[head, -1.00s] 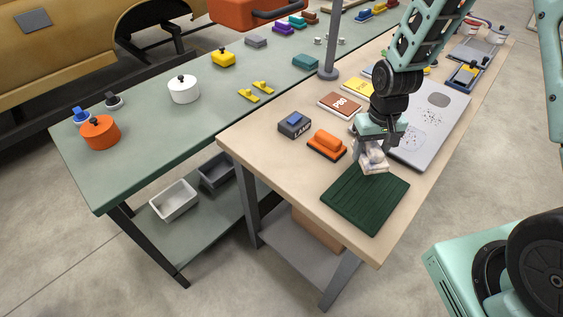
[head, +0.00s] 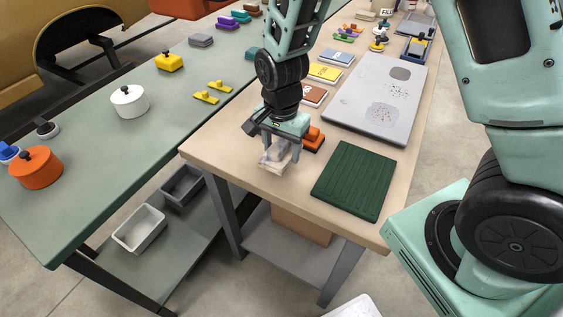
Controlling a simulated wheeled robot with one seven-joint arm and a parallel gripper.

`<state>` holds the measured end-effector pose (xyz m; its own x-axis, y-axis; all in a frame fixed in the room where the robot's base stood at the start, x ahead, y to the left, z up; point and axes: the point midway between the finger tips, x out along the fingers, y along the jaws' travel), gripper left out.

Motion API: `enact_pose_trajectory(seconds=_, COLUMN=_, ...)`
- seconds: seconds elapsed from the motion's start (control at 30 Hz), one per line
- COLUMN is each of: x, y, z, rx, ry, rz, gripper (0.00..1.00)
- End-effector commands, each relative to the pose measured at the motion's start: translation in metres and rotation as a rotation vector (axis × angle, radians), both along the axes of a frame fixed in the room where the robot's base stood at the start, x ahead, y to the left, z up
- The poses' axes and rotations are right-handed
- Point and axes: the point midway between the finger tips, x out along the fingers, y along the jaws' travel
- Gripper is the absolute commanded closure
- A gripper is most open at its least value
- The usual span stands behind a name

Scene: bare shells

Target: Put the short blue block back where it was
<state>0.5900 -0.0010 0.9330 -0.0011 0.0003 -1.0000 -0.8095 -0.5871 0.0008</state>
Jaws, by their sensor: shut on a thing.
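My gripper (head: 279,150) points down over the near left part of the beige table (head: 228,150). It is shut on a whitish, marbled block-like thing (head: 272,164), which is low at the tabletop; I cannot tell if it touches. I cannot make out a short blue block for certain. A blue-topped thing (head: 8,152) is cut off at the left edge on the green table. A light blue flat booklet (head: 337,57) lies farther back on the beige table. The dark case with a blue top, seen earlier, is hidden behind my gripper or out of sight.
A dark green ribbed mat (head: 353,181) lies right of my gripper. An orange-handled block (head: 313,138) is close beside the gripper. The front left tabletop is clear.

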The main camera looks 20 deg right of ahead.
Motion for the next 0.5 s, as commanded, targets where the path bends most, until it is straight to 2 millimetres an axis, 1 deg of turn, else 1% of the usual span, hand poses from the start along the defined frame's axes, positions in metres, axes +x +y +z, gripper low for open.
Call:
enact_pose_trajectory(seconds=0.17, x=0.000, y=-0.001, z=-0.017, rx=-0.001, ry=0.001, rz=0.000, gripper=0.67)
enact_pose_trajectory(seconds=0.33, x=0.000, y=-0.001, z=-0.041, rx=-0.001, ry=0.002, rz=0.001, gripper=0.67)
enact_pose_trajectory(seconds=0.4, x=0.000, y=0.000, z=-0.047, rx=-0.001, ry=0.001, rz=0.001, gripper=0.67)
enact_pose_trajectory(seconds=0.5, x=0.001, y=0.000, z=-0.050, rx=0.000, ry=-0.002, rz=0.001, gripper=0.67)
